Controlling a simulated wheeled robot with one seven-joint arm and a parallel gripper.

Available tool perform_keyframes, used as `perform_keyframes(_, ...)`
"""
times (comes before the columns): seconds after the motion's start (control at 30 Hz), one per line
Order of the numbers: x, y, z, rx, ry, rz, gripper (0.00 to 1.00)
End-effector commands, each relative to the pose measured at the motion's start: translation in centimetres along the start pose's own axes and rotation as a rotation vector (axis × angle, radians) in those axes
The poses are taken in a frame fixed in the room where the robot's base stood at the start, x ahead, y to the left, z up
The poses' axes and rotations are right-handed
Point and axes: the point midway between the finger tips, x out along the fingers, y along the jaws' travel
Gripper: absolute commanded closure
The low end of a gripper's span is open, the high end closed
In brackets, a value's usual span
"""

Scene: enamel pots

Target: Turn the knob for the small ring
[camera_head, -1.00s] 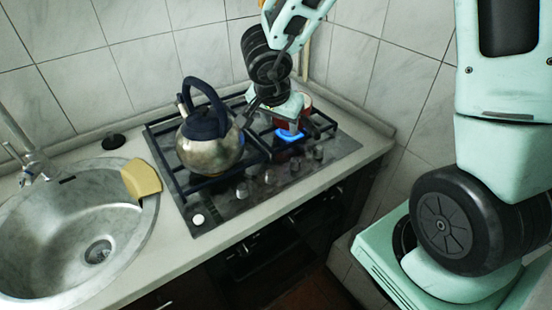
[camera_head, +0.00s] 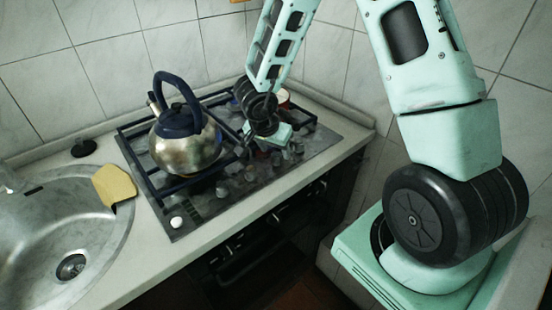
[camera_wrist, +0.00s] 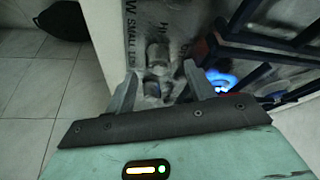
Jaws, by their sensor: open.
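My gripper (camera_head: 268,148) is low over the front right of the hob (camera_head: 215,203). In the wrist view my gripper (camera_wrist: 160,74) is open, with one finger on each side of two grey knobs. One knob (camera_wrist: 157,54) is farther out and the other knob (camera_wrist: 152,88) is nearer, between the fingers. I cannot tell whether a finger touches either. Printed lettering, including "SMALL" and "LOW", shows beside them. A blue flame (camera_wrist: 221,80) burns under the grate, right of the fingers. In the head view my gripper hides the flame and part of the knob row.
A steel kettle (camera_head: 187,146) with a dark blue handle stands on the left of the hob. A red and white pot (camera_head: 283,97) is partly hidden behind my arm. Dark grates (camera_head: 160,185) rise above the hob.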

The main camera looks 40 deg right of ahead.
Motion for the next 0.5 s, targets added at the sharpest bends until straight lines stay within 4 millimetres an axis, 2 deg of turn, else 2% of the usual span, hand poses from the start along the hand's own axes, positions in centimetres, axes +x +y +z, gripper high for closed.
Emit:
perform_keyframes(0.03,1.1,0.0,0.1,0.001,-0.002,0.002,0.46)
perform_keyframes(0.2,2.7,0.0,0.1,0.001,-0.002,0.001,0.46)
perform_keyframes(0.5,3.1,0.0,0.0,0.001,0.0,-0.001,0.46)
